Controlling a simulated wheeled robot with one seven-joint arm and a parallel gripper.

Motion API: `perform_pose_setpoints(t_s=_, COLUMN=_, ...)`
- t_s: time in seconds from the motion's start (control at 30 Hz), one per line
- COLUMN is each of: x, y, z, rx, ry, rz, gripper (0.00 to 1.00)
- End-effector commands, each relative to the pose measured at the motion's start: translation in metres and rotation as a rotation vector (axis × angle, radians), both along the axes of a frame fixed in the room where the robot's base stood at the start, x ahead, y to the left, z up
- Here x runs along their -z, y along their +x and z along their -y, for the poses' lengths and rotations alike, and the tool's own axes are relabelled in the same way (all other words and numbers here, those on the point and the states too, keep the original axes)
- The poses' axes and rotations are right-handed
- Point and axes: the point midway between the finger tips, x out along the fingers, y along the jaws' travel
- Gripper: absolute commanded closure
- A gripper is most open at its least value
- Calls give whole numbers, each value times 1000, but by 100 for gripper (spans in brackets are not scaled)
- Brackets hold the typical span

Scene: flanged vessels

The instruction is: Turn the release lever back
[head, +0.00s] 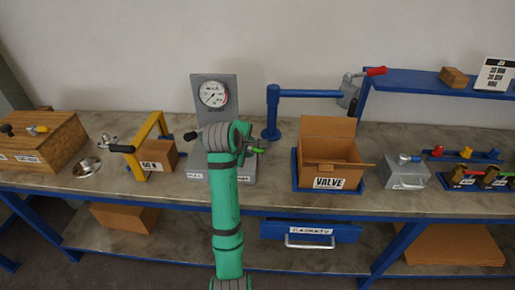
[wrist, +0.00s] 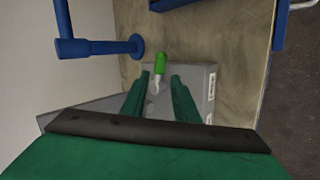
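A lever with a green grip (wrist: 160,62) and a pale metal shank stands on a grey box (wrist: 201,82) in the wrist view. In the head view the green grip (head: 257,150) shows just right of my arm, on the box below the pressure gauge (head: 213,94). My gripper (wrist: 161,77) is open and empty. Its two green fingers are spread on either side of the lever's shank, with the grip beyond the fingertips. I see no clear contact. In the head view my arm hides the fingers and much of the box. Which lever is the release lever is not labelled legibly.
A black-ended handle (head: 190,136) sits left of my arm. A blue post with a swing arm (head: 272,110) stands behind, and an open VALVE carton (head: 330,155) to the right. A yellow frame (head: 148,140) stands left. Bare bench lies between the box and carton.

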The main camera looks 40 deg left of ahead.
Motion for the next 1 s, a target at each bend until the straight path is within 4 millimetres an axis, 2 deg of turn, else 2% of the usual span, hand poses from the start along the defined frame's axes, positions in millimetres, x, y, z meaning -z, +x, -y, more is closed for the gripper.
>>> perform_pose_setpoints(t_s=0.1, x=17, y=14, z=-5, rx=0, ry=-3, rz=-4, gripper=72)
perform_pose_setpoints(t_s=0.4, x=50, y=46, z=-15, rx=-1, ry=-2, rz=-3, gripper=72)
perform_pose_setpoints(t_s=0.6, x=59, y=56, z=-16, rx=1, ry=1, rz=0, gripper=72)
perform_pose_setpoints(t_s=0.9, x=61, y=58, z=-17, rx=1, ry=1, rz=0, gripper=72)
perform_pose_setpoints(t_s=0.97, x=61, y=58, z=-17, rx=1, ry=1, rz=0, gripper=84)
perform_pose_setpoints(t_s=1.0, x=61, y=57, z=-17, rx=1, ry=1, rz=0, gripper=94)
